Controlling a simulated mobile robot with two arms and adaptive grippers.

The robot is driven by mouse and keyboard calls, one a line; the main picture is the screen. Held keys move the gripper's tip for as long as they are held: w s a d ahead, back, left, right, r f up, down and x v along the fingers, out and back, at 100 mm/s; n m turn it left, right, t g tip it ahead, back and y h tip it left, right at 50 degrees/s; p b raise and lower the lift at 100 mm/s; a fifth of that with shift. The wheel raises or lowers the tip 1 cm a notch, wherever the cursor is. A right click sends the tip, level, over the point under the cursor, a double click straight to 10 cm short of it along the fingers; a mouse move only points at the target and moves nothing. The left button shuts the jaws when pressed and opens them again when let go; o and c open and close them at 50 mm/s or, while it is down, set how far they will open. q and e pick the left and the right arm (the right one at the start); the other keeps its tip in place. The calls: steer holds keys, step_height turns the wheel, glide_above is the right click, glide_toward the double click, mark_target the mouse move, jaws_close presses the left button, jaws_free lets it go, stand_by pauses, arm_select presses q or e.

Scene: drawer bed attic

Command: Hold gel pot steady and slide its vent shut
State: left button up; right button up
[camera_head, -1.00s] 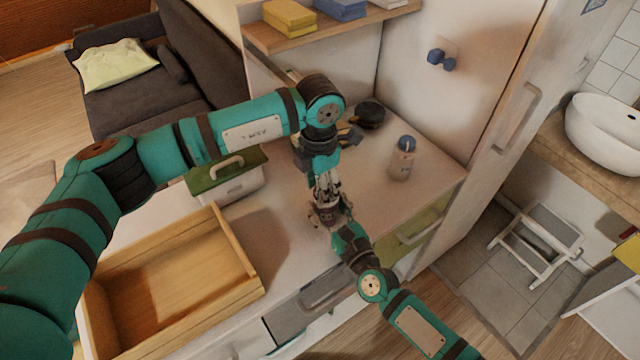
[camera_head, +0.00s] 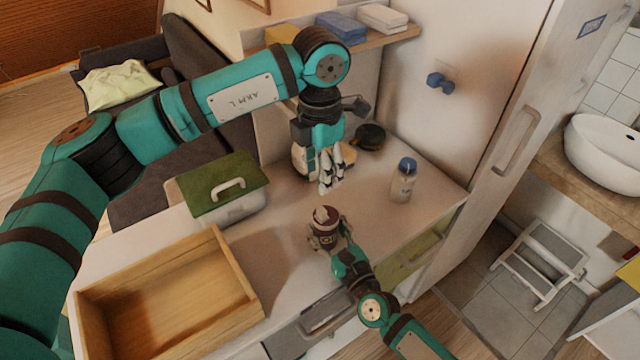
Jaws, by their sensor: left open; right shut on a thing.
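The gel pot (camera_head: 325,216) is a small dark red-brown pot with a pale patch on its top. It stands on the white counter near the front edge, right of the wooden tray. My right gripper (camera_head: 327,238) is shut on its lower part from the front. My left gripper (camera_head: 331,184) is open and empty, pointing down above the counter, behind the pot and apart from it. The vent on the pot's top is too small to tell whether it is open or shut.
A wooden tray (camera_head: 239,274) lies at the left front. A green-lidded box (camera_head: 228,207) stands behind it. A blue-capped bottle (camera_head: 402,184) stands right of the pot, and a dark round object (camera_head: 370,136) sits at the back. The counter (camera_head: 365,205) between pot and bottle is clear.

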arm_select(q)
steer(key=shift+r, duration=0.35)
arm_select(e)
steer(key=o, duration=1.3)
steer(key=shift+o, duration=0.2)
